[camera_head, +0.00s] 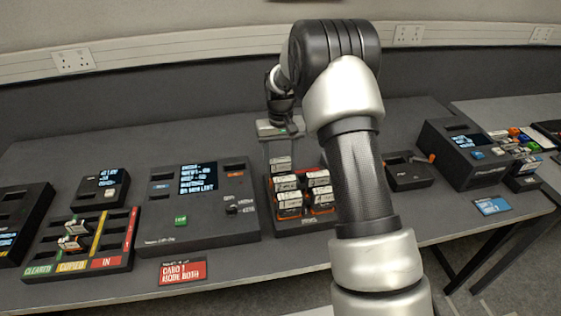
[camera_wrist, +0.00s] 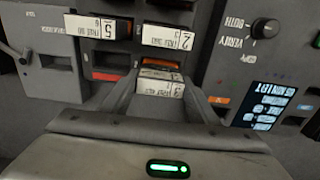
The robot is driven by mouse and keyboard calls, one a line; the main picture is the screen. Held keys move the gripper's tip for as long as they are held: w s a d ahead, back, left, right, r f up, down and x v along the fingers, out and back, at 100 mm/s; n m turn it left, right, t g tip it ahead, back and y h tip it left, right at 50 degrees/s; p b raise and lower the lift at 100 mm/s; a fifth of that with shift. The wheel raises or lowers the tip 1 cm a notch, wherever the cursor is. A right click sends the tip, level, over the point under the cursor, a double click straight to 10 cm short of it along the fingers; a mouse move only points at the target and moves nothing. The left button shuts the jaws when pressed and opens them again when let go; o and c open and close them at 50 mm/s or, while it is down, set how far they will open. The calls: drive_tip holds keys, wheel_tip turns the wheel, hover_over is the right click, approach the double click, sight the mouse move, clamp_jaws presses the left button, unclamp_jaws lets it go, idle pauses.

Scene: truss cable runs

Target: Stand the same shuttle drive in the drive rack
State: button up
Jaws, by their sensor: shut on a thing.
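My gripper (camera_head: 279,135) points down over the back left of the dark drive rack (camera_head: 305,228) in the head view. In the wrist view my gripper (camera_wrist: 160,98) has its fingers shut on a drive with a white label (camera_wrist: 160,86); the same drive shows under my gripper in the head view (camera_head: 280,163). Several other drives with white labels and orange parts (camera_head: 289,198) stand in the rack. Two of them show in the wrist view (camera_wrist: 168,37). My fingers hide the held drive's lower part, so I cannot tell whether it touches the rack.
A console with a screen (camera_head: 198,178) and knob stands left of the rack. Farther left is a sorting tray (camera_head: 112,262) marked CLEARED, COPIED and IN, holding drives. A red card (camera_head: 183,271) lies in front. A dark device (camera_head: 408,174) stands right, partly behind my arm.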

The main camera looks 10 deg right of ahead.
drive_tip(key=shift+f+b, duration=0.3)
drive_tip(key=shift+f, duration=0.3)
drive_tip(key=o, duration=2.1)
drive_tip(key=shift+r+p, duration=2.35)
drive_tip(key=shift+r, duration=1.45)
